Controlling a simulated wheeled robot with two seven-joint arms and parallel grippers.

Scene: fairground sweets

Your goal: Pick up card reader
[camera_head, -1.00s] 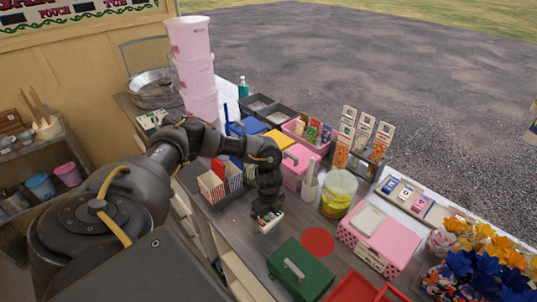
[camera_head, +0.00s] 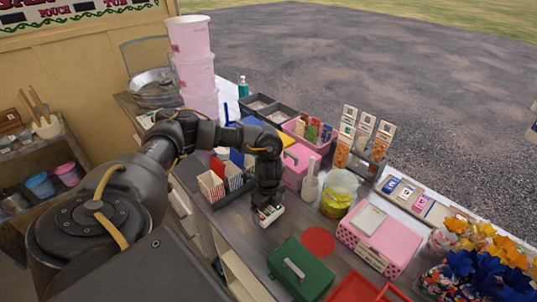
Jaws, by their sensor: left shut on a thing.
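The card reader (camera_head: 271,216) is a small white device with dark and green marks on its face. It is at the front edge of the counter (camera_head: 240,232), left of a red round mat. My left gripper (camera_head: 268,207) is over it from above and shut on it. The fingers hide part of the reader, and I cannot tell whether it still touches the counter. My right gripper does not show.
A green cash box (camera_head: 301,270) stands in front of the red mat (camera_head: 318,241). A pink box (camera_head: 379,238), a yellow-filled tub (camera_head: 339,193) and a pink case (camera_head: 297,166) stand close by. A tray with striped boxes (camera_head: 212,185) is to the left.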

